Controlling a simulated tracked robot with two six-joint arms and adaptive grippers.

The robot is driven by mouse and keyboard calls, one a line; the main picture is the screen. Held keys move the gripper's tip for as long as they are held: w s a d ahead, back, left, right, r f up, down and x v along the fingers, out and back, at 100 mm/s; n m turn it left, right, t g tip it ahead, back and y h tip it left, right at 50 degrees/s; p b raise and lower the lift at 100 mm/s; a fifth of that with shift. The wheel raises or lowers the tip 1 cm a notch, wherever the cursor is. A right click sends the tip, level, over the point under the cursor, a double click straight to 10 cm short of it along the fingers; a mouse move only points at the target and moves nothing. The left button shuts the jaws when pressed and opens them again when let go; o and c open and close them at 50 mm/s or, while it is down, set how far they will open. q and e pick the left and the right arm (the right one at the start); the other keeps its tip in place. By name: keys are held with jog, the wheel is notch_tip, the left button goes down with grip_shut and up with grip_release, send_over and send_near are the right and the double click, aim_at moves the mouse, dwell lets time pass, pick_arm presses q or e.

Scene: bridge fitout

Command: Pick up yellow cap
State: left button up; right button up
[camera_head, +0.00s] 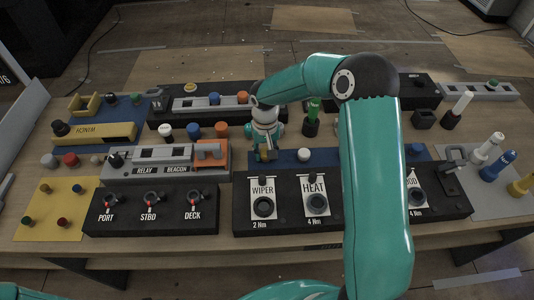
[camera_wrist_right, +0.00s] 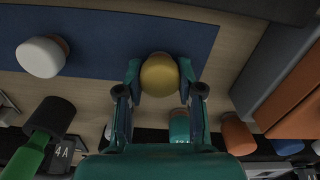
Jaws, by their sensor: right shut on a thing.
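In the right wrist view a round yellow cap (camera_wrist_right: 160,75) sits between the two fingers of my right gripper (camera_wrist_right: 160,82), which is shut on it. The cap is over or at the edge of a blue mat (camera_wrist_right: 105,45); I cannot tell whether it touches the surface. In the head view my right gripper (camera_head: 265,153) points down behind the WIPER panel (camera_head: 262,197), and I cannot make out the held cap there. My left gripper is not in view.
A white cap (camera_head: 304,155) stands right of the gripper, and also shows in the wrist view (camera_wrist_right: 41,57). White, blue and orange (camera_head: 221,129) caps stand to its left. A green-handled piece (camera_head: 313,112) stands upright behind. Relay panel (camera_head: 150,163) is at left.

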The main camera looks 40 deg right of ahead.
aim_at(265, 151)
notch_tip(265, 151, up, 19)
jog(key=b, duration=0.1)
jog(key=shift+r, duration=0.1)
dwell(0.4)
